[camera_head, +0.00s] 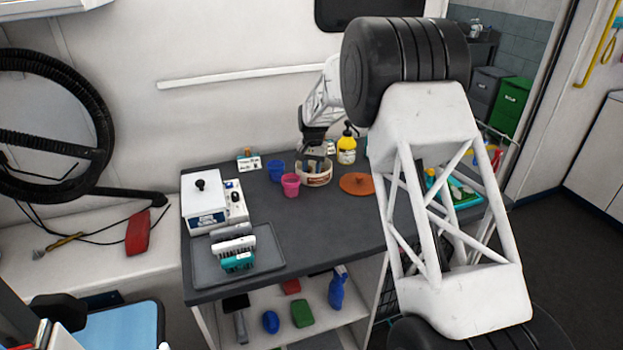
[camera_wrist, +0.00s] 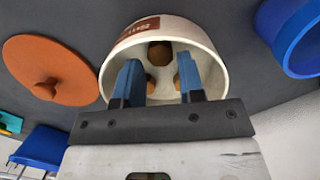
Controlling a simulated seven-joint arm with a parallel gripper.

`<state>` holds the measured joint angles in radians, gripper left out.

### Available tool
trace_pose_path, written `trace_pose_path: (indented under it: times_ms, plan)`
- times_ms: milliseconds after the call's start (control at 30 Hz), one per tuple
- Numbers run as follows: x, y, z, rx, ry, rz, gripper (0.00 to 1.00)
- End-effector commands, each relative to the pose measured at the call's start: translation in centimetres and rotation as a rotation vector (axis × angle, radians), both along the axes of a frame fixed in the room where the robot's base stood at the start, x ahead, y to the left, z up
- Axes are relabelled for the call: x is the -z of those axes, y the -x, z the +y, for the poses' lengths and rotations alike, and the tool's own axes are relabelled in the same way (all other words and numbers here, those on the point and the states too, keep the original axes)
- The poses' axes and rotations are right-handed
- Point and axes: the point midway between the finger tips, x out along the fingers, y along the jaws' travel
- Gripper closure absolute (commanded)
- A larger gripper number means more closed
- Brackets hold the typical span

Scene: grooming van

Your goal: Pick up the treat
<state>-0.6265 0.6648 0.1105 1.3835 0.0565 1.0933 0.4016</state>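A cream jar (camera_head: 318,181) with a brown label stands on the dark counter, without its lid. In the wrist view the jar (camera_wrist: 203,42) is open toward me, with a round brown treat (camera_wrist: 160,53) inside, near the labelled wall. Other brown pieces show partly beside my fingers, partly hidden by them. My gripper (camera_wrist: 159,62) points into the jar's mouth, its two blue fingers apart, with no treat clamped between them. In the head view my gripper (camera_head: 313,161) is over the jar, its fingertips partly hidden by the rim.
An orange lid (camera_head: 357,184) lies beside the jar. A blue cup (camera_head: 276,171) and a pink cup (camera_head: 291,186) stand close on the other side. A yellow bottle (camera_head: 347,150) is behind. The counter's front middle (camera_head: 325,232) is clear; a grey tray (camera_head: 270,244) holds brushes.

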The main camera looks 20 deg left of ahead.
Motion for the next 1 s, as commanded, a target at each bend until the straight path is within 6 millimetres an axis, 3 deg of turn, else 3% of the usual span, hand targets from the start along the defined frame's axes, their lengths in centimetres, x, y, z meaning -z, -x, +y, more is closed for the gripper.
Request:
trace_pose_path:
  times_ms: [233, 800, 1000]
  plan:
    - [2.0, 0.3, 0.0, 0.000, 0.000, 0.000, 0.64]
    - [2.2, 0.3, -0.1, 0.000, 0.000, 0.000, 0.64]
    - [2.2, 0.3, -0.1, 0.000, 0.000, 0.000, 0.93]
